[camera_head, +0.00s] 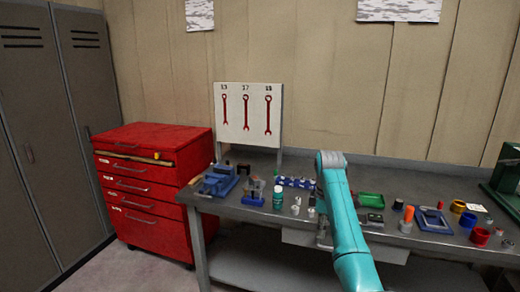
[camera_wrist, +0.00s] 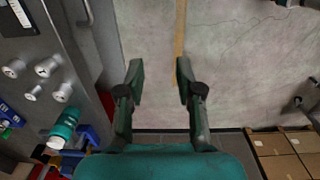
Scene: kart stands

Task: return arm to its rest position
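My teal arm (camera_head: 345,220) rises from the bottom of the head view to a grey joint in front of the workbench. My gripper cannot be made out clearly there. In the wrist view my gripper (camera_wrist: 161,75) shows two dark green fingers spread apart, with nothing held between them. A pale floor and a thin tan strip (camera_wrist: 180,35) lie beyond the fingertips; I cannot tell what the strip is.
The workbench (camera_head: 440,244) carries a blue vise (camera_head: 217,180), a teal bottle (camera_head: 278,198), a green tray (camera_head: 371,200) and several small parts. A red drawer cabinet (camera_head: 150,185) stands left. Cardboard boxes (camera_wrist: 278,143) show lower right in the wrist view.

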